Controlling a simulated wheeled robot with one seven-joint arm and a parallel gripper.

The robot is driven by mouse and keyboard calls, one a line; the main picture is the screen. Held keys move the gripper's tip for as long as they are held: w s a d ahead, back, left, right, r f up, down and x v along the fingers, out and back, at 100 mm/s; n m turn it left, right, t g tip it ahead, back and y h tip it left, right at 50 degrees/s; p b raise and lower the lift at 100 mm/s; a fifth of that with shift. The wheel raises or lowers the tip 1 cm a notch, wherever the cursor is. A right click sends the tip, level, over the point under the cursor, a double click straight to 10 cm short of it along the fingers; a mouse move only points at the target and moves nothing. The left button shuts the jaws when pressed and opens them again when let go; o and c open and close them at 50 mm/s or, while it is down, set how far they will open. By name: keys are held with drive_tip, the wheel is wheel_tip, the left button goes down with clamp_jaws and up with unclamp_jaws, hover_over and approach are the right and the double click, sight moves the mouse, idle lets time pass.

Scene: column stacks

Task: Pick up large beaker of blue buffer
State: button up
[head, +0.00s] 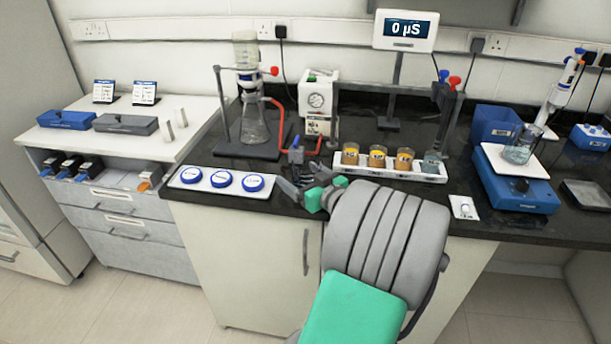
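A glass beaker (521,147) with pale bluish contents stands upright on the white top of a blue bench device (515,182) at the right. A smaller vessel with bluish contents (431,164) stands at the right end of a white tray; no readable label shows which one is the blue buffer. My gripper (303,180) is over the front edge of the bench, left of that tray and well left of the larger beaker. Its grey fingers look spread apart, with nothing clearly held between them. My forearm hides part of the bench front.
The white tray (390,171) holds several amber vessels. A white strip (222,188) with blue-lidded dishes lies left of my gripper. A stand with glassware (253,120) and a meter display (406,30) rise behind. A pipette (563,85) leans close behind the larger beaker.

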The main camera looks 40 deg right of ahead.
drive_tip(key=shift+w, duration=0.35)
drive_tip(key=shift+s+d, duration=0.1)
drive_tip(key=c, duration=1.6)
